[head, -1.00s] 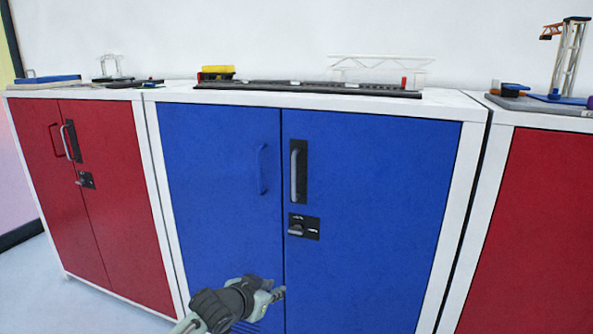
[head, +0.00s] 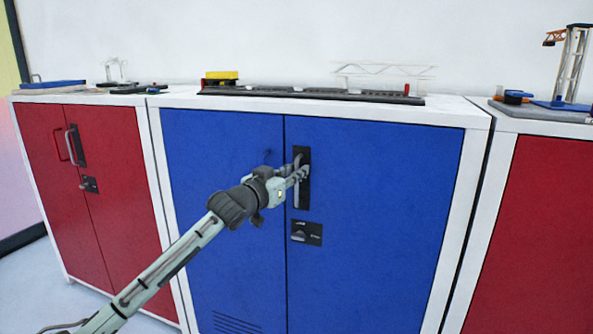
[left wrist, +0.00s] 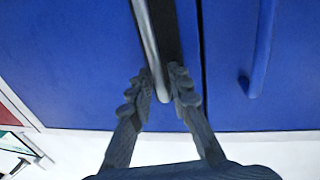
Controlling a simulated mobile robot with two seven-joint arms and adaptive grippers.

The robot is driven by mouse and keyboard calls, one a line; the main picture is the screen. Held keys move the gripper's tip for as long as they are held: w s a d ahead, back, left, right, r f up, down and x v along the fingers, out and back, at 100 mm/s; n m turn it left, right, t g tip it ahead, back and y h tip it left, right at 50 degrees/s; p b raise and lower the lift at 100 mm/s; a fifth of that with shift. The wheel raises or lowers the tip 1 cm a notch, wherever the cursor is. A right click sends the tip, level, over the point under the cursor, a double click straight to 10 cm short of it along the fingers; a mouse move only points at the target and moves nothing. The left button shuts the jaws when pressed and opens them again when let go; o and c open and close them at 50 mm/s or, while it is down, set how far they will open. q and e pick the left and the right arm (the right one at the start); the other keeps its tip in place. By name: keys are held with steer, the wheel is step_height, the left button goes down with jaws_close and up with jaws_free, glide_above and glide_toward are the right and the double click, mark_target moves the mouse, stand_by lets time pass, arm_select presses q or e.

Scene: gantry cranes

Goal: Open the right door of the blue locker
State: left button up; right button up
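The blue locker (head: 222,165) stands in the middle of the head view, both doors closed. Its right door (head: 390,210) has a grey bar handle (head: 297,190) on a dark plate and a lock (head: 301,233) below it. My left gripper (head: 303,173) reaches up from the lower left to this handle. In the left wrist view, its fingers (left wrist: 161,88) stand on either side of the handle bar (left wrist: 150,45), close to it with a narrow gap. The arm hides much of the left door's handle, and the blue handle (left wrist: 262,50) shows in the left wrist view. My right gripper is out of view.
Red lockers stand close on the left (head: 85,180) and right (head: 530,230). Crane models and a long dark rail base (head: 300,94) lie on the white tops. The floor (head: 45,285) shows at the lower left.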

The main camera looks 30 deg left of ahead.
arm_select(q)
steer(key=shift+w, duration=0.25)
jaws_close()
steer(key=shift+s+d+f, duration=0.1)
stand_by(0.3)
